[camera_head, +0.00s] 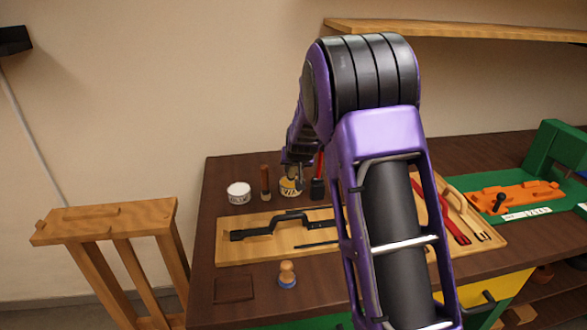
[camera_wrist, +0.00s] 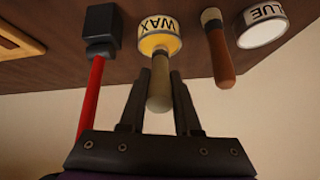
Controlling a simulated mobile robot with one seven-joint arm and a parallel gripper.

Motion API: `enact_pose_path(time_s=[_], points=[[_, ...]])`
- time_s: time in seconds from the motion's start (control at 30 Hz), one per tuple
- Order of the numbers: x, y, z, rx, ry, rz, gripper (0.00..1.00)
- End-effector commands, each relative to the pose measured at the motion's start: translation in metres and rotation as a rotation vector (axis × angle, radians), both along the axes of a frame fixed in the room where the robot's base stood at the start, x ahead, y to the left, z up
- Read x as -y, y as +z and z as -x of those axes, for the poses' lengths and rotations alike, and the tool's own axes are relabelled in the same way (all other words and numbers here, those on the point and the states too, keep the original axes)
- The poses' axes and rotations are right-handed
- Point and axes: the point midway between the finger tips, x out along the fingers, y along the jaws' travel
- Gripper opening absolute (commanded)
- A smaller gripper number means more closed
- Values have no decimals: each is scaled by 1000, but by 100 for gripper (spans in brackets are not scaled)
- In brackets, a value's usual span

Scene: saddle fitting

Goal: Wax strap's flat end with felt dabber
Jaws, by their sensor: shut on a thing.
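My gripper (camera_head: 297,180) is just over the wax tin (camera_head: 290,187), pointing down. In the wrist view its two fingers (camera_wrist: 160,112) are shut on a pale, round-ended stick, which I take for the felt dabber (camera_wrist: 159,92). The dabber stands in line with the wax tin (camera_wrist: 160,36), which has a yellow top; I cannot tell whether it touches the wax. A black strap (camera_head: 262,230) with a raised bend lies on a light wooden board (camera_head: 232,254); its wide flat end (camera_head: 237,235) points left. My arm hides the board's middle.
A brown-handled tool (camera_head: 265,180) and a white glue tin (camera_head: 238,193) stand left of the wax. A red-handled black-headed tool (camera_head: 318,187) stands right of it. A wooden knob on a blue base (camera_head: 287,275) is in front. Red tools lie right.

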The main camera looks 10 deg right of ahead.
Motion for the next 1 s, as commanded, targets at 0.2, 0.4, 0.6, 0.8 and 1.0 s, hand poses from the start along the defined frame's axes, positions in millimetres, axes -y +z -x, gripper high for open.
enact_pose_path(time_s=[0.2, 0.4, 0.6, 0.8, 1.0], points=[[0, -4, 2, -8, 1, 0, 0], [0, 5, 2, -8, 0, -1, 0], [0, 22, 1, -5, 0, 0, 0], [0, 40, 1, -2, 0, 0, 0], [0, 55, 1, -2, 1, 0, 0]])
